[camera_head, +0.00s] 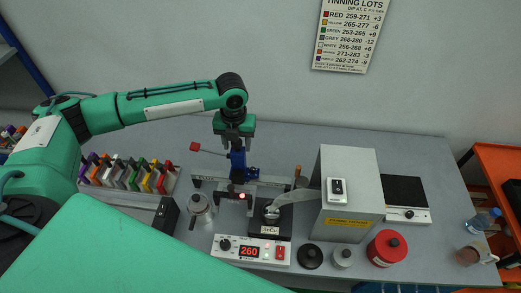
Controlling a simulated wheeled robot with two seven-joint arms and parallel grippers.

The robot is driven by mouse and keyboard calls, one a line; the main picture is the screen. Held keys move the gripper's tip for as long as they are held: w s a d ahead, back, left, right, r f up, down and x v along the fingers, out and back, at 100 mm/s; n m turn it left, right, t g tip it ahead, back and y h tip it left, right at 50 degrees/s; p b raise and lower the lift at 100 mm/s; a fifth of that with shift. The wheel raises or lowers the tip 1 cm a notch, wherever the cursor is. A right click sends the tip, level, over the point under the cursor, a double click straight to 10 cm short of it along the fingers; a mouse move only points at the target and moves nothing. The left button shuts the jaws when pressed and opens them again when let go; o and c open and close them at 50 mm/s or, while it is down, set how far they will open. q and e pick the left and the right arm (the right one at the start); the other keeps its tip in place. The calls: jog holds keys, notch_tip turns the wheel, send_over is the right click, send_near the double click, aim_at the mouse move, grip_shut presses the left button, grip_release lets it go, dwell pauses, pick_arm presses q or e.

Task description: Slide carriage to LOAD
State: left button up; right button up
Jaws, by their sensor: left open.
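A blue carriage (237,161) stands on a grey rail (210,181) in the middle of the bench. A lever with a red knob (195,146) reaches out to its left. My left gripper (235,143) points down right over the top of the blue carriage, with its jaws open. I cannot tell whether the fingers touch the carriage, as the parts overlap at this size. No LOAD mark is readable on the rail. My right gripper is not in view.
In front of the rail is a solder pot unit (249,250) reading 260. A grey cabinet (348,180) stands to the right, a metal pot (201,208) to the left. Coloured blocks (130,174) fill a rack further left. A red tin (387,248) sits front right. The bench behind the rail is clear.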

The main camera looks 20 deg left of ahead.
pick_arm(q)
jog(key=shift+r+p, duration=1.35)
jog(key=shift+r, duration=0.1)
notch_tip(320, 180, up, 2)
jog(key=shift+p, duration=0.35)
jog(key=shift+r, duration=1.05)
jog(key=shift+s+f, duration=0.1)
